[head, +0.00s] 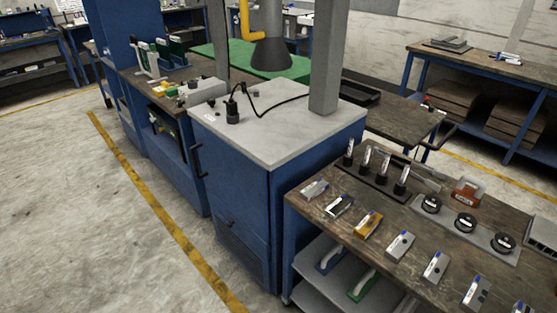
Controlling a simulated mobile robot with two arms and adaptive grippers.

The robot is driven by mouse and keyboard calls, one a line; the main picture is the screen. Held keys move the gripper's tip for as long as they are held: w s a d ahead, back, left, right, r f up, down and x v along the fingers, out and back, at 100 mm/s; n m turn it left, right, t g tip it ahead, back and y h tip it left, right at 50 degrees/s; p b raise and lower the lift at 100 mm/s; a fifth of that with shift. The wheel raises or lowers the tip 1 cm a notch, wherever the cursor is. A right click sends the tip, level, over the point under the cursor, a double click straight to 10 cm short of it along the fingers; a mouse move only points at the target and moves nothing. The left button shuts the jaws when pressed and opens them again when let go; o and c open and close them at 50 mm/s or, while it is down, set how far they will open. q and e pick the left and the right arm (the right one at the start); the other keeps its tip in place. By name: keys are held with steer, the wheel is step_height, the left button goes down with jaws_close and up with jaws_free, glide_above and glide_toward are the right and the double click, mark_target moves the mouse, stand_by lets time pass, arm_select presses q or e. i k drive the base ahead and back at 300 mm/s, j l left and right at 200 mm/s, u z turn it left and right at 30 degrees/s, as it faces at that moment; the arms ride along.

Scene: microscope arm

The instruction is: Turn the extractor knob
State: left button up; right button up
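A dark grey conical hood (271,53) hangs at the top middle on a lighter grey duct (267,16), over a green mat; it looks like the extractor. A yellow bent pipe or handle (245,20) is beside the duct on its left. I cannot make out a knob on any of these, and the upper part of the duct is cut off by the picture's top edge. Neither of my grippers is in the head view.
A blue cabinet with a pale top (285,125) stands in the middle, with a black plugged cable and a grey post (327,60). A wooden bench (330,215) at lower right carries several tools. The floor (70,210) at left is clear.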

mark_target(211, 102)
steer(key=i+j+z, duration=0.35)
steer(key=i+j, duration=0.65)
steer(key=j, duration=0.1)
